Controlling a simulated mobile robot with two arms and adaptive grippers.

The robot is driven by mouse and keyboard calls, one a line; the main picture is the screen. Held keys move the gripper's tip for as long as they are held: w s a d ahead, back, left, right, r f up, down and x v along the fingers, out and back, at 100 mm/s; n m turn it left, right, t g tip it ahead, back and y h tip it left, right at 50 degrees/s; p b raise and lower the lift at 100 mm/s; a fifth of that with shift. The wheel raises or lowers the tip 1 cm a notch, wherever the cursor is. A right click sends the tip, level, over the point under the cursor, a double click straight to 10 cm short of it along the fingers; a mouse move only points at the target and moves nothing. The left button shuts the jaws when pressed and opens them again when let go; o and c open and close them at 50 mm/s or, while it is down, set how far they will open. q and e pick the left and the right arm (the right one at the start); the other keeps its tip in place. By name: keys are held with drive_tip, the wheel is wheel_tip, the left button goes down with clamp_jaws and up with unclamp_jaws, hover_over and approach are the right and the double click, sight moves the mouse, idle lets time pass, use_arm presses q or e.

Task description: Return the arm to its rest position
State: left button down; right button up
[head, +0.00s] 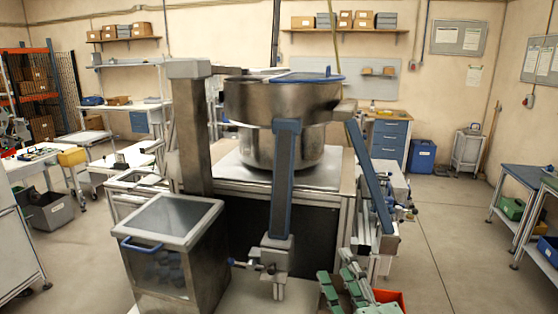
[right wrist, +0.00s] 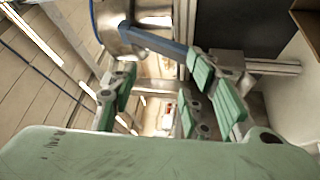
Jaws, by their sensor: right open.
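My right gripper (head: 338,278) is low in the head view, right of centre, with green-padded fingers spread apart and nothing visible between them. In the right wrist view the same gripper (right wrist: 160,95) shows green pads on both sides of an empty gap, with its scuffed green palm across the bottom. The gripper is in front of and to the right of the big machine. My left gripper is not in the head view. No tape reel can be made out.
A steel drum machine (head: 282,105) with blue-grey struts stands in the centre. A glass-topped bin (head: 172,215) is at its front left. A red bin (head: 392,298) lies beside my right gripper. The floor (head: 450,235) to the right is clear up to the side tables.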

drive_tip(key=s+d+f+m+g+h, duration=0.2)
drive_tip(key=s+f+m, duration=0.15)
drive_tip(key=f, duration=0.25)
drive_tip(key=s+d+f+m+g+h, duration=0.1)
drive_tip(key=s+d+f+m+g, duration=0.1)
drive_tip(key=d+f+m+g, duration=0.3)
drive_tip(key=s+f+m+h, duration=0.2)
drive_tip(key=s+f, duration=0.1)
drive_tip(key=f, duration=0.3)
drive_tip(key=s+f+m+g, duration=0.35)
drive_tip(key=s+f, duration=0.25)
drive_tip(key=s, duration=0.4)
drive_tip(key=s+f+m+g, duration=0.3)
drive_tip(key=s+f+g, duration=0.25)
drive_tip(key=s, duration=0.35)
drive_tip(key=s+f+g+b, duration=0.1)
drive_tip(key=s+f+b, duration=0.1)
drive_tip(key=f, duration=1.5)
drive_tip(key=s+f+b, duration=0.1)
drive_tip(key=f+b, duration=0.2)
drive_tip(key=f, duration=1.3)
drive_tip(key=s+d+f+g+b, duration=0.1)
drive_tip(key=s+d+f+b, duration=0.1)
drive_tip(key=s+f, duration=1.4)
wheel_tip(320, 180, down, 2)
drive_tip(key=shift+s+d+f+g+b, duration=0.1)
drive_tip(key=shift+s+d+g+b, duration=0.25)
drive_tip(key=shift+d, duration=0.55)
